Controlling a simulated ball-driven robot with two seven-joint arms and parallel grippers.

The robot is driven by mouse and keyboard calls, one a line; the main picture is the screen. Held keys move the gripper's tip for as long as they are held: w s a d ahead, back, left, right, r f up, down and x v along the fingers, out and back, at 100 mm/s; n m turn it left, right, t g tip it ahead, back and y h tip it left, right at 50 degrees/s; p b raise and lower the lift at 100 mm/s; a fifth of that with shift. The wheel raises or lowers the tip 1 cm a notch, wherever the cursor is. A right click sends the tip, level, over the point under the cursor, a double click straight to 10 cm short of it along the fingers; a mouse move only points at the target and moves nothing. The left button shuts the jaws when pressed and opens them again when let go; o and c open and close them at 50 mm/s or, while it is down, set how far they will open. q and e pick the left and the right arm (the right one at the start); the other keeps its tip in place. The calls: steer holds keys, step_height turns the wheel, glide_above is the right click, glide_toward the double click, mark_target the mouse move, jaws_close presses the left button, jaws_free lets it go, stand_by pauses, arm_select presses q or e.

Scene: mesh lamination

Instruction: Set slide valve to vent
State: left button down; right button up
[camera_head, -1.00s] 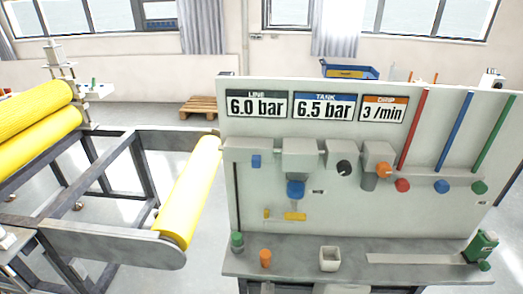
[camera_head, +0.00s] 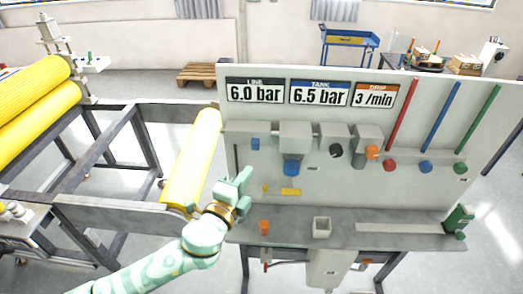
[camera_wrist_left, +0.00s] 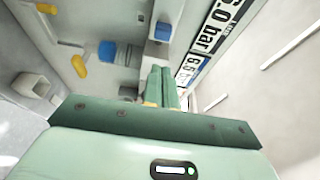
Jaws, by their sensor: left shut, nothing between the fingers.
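A grey panel (camera_head: 375,195) carries valves and readouts. A small blue block (camera_head: 255,144) sits at its upper left on a grey housing; a blue block also shows in the left wrist view (camera_wrist_left: 162,31). A yellow bar (camera_head: 290,191) and a small yellow piece (camera_head: 266,188) sit lower on the panel. I cannot tell for sure which part is the slide valve. My left gripper (camera_head: 247,173) is shut and empty, in front of the panel's left edge, below the blue block. Its closed fingers (camera_wrist_left: 160,76) show in the left wrist view. My right gripper is out of view.
A blue knob (camera_head: 291,168), black knob (camera_head: 336,151) and orange knob (camera_head: 372,152) line the panel. Its shelf (camera_head: 285,238) holds an orange piece (camera_head: 264,227), a white cup (camera_head: 321,227) and a green device (camera_head: 458,221). A yellow roller (camera_head: 192,160) stands left of the panel.

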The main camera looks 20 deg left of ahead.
mark_target(255, 144)
arm_select(q)
steer(key=w, duration=0.3)
steer(key=w+p, duration=0.1)
steer(key=w, duration=0.2)
steer(key=w+d, duration=0.1)
steer(key=w, duration=0.3)
steer(key=shift+f, duration=0.1)
steer(key=shift+a, duration=0.1)
steer(key=a, duration=0.2)
steer(key=s+a, duration=0.1)
steer(key=a, duration=0.3)
steer(key=shift+s+a+b, duration=0.15)
steer(key=shift+s+b, duration=0.2)
steer(key=shift+a, duration=0.1)
steer(key=shift+d, duration=0.2)
steer(key=shift+w+a, duration=0.1)
steer(key=shift+a, duration=0.05)
